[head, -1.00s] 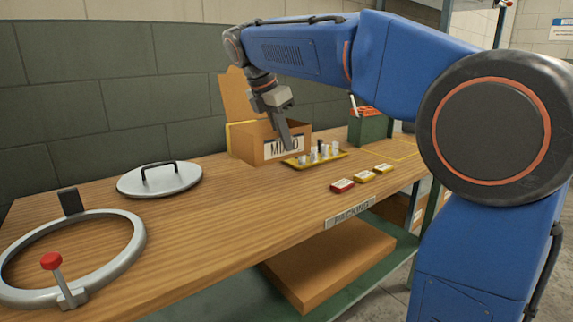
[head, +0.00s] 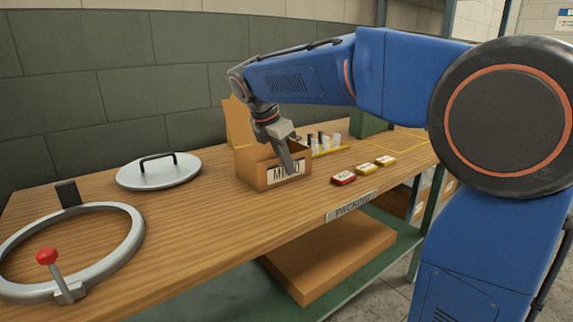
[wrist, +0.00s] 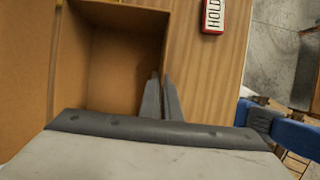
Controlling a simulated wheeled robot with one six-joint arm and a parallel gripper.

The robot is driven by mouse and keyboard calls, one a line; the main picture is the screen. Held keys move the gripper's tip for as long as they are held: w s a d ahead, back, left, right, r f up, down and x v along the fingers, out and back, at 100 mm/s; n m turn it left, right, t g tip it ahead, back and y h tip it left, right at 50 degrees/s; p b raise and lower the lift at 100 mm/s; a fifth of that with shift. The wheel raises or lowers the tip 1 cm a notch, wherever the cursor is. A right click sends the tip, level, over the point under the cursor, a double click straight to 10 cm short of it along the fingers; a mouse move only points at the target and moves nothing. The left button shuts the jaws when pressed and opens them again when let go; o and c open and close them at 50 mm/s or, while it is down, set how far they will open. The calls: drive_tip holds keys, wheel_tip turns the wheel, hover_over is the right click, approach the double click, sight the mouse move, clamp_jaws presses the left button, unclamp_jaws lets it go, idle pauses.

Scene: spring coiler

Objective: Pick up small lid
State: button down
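The only lid I see is a round grey lid (head: 135,180) with a black arched handle, lying flat at the left of the wooden table in the head view. It is well to the left of my gripper (head: 288,172), with nothing touching it. My gripper is at the front wall of an open cardboard box (head: 262,176). In the wrist view, my gripper's fingers (wrist: 161,76) are close together, one on each side of the box's wall (wrist: 168,35), and appear clamped on it. The lid is not in the wrist view.
A metal ring (head: 135,240) with a red-knobbed lever (head: 47,257) lies at front left. A yellow tray (head: 330,152) with several small cylinders is behind the box. Red (head: 343,180) and yellow blocks are right of it. The table between lid and box is clear.

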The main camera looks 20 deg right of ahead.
drive_tip(key=c, duration=2)
unclamp_jaws()
drive_tip(key=shift+f, duration=0.1)
drive_tip(key=v, duration=1.2)
drive_tip(key=shift+d, duration=0.1)
